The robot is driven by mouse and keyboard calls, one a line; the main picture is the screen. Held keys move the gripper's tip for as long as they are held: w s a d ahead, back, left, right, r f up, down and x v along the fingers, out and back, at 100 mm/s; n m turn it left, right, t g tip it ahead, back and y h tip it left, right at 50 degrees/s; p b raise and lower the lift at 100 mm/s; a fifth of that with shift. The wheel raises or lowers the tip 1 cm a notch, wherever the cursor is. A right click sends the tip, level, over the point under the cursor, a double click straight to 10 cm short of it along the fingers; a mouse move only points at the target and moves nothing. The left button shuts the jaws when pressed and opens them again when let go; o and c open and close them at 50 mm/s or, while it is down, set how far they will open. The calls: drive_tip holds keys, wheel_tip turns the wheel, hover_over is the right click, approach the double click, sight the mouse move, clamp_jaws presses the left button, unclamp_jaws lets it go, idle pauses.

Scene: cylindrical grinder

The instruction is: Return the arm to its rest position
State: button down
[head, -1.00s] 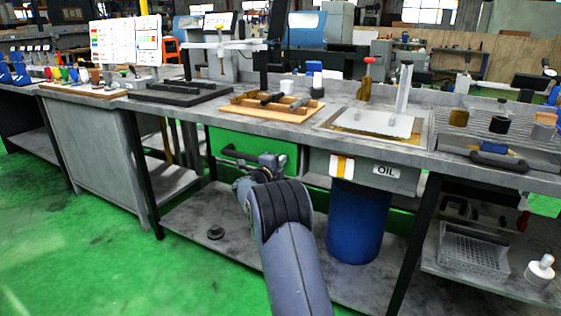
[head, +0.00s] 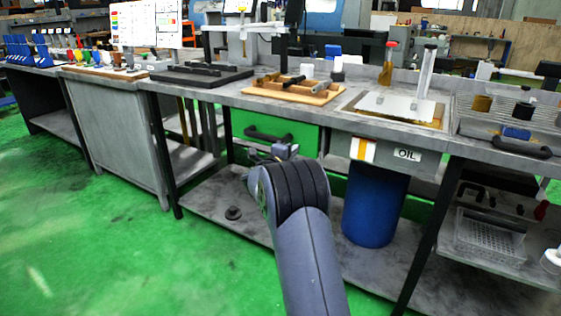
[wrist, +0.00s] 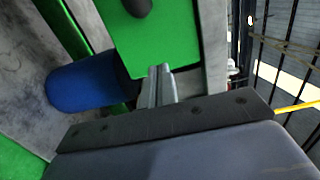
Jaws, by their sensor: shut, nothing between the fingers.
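My arm (head: 308,255) rises from the bottom of the head view, its large dark joint in front of the bench's lower shelf. The wrist end is mostly hidden behind that joint. In the wrist view my gripper (wrist: 160,80) has its two grey fingers together, with nothing between them. Beyond the fingers is a green panel (wrist: 165,45), seen at a slant. The gap between fingertips and panel is hard to judge.
A green drawer front with a black handle (head: 268,134) lies just beyond the wrist. A blue drum (head: 373,207) stands right of the arm under the OIL box (head: 407,154). The workbench (head: 213,92) runs across above. Green floor is open at lower left.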

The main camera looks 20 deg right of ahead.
drive_tip(key=v, duration=0.7)
drive_tip(key=shift+a+p, duration=0.15)
drive_tip(key=shift+p, duration=0.2)
